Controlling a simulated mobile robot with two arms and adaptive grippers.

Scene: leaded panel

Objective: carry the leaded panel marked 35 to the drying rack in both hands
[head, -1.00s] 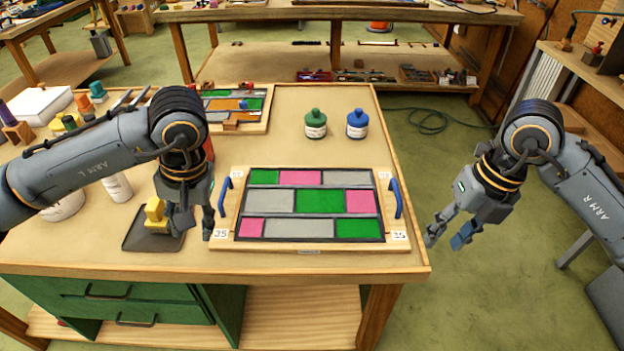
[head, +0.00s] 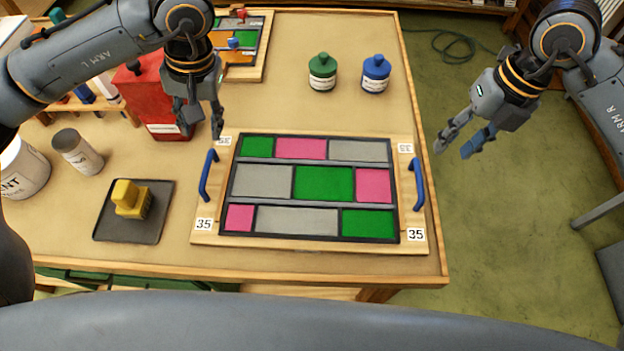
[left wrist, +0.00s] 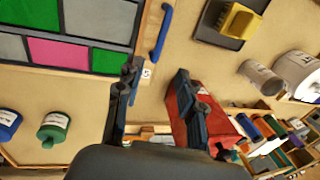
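The leaded panel marked 35 (head: 325,184) lies flat on the workbench, with green, pink and grey panes in a wooden frame. It has a blue left handle (head: 208,175) and a blue right handle (head: 418,184). My left gripper (head: 203,134) is open and empty, above the bench near the panel's far left corner, apart from the handle. In the left wrist view the left handle (left wrist: 160,32) shows beyond the open fingers. My right gripper (head: 453,147) is open and empty, right of the panel, out over the floor. The drying rack cannot be made out.
A dark tray (head: 106,222) with a yellow block (head: 131,200) sits left of the panel. A red container (head: 160,100) stands behind my left gripper. Green (head: 322,73) and blue (head: 375,74) bottles stand behind the panel. Another panel (head: 262,45) lies further back.

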